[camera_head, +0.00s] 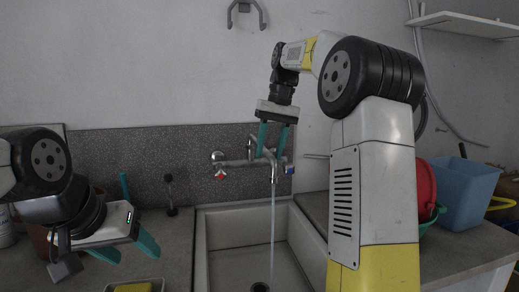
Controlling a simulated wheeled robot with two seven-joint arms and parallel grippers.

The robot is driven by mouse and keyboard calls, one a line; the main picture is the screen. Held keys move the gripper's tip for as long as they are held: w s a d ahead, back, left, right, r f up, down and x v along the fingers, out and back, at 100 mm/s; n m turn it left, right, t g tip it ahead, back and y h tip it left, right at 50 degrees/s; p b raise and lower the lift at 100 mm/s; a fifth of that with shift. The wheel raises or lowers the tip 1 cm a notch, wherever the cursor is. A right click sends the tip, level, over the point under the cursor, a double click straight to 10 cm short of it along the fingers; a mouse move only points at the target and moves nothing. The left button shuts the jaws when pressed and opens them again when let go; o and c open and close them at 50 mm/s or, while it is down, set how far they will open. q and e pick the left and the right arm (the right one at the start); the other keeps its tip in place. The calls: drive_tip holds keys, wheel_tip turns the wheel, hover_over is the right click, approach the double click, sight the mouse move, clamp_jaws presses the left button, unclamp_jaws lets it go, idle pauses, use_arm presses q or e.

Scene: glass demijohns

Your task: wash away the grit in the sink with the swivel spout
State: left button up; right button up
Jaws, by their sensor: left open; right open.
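The sink (202,250) is set in the counter at centre, with a dark drain at its bottom. The swivel spout (274,172) comes from the wall tap above it, and a stream of water (272,235) falls from its end into the basin. I cannot make out grit in the visible part of the sink. My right gripper (272,150) is open, pointing down, with its teal fingers by the spout; I cannot tell if they touch it. My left gripper (130,249) is open and empty over the counter left of the sink.
The tap has a red-marked handle (220,174) and a blue-marked one (289,169). A blue bin (465,190) and a red bowl (426,188) stand at right. My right arm hides part of the right counter.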

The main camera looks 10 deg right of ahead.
clamp_jaws()
idle(1.3)
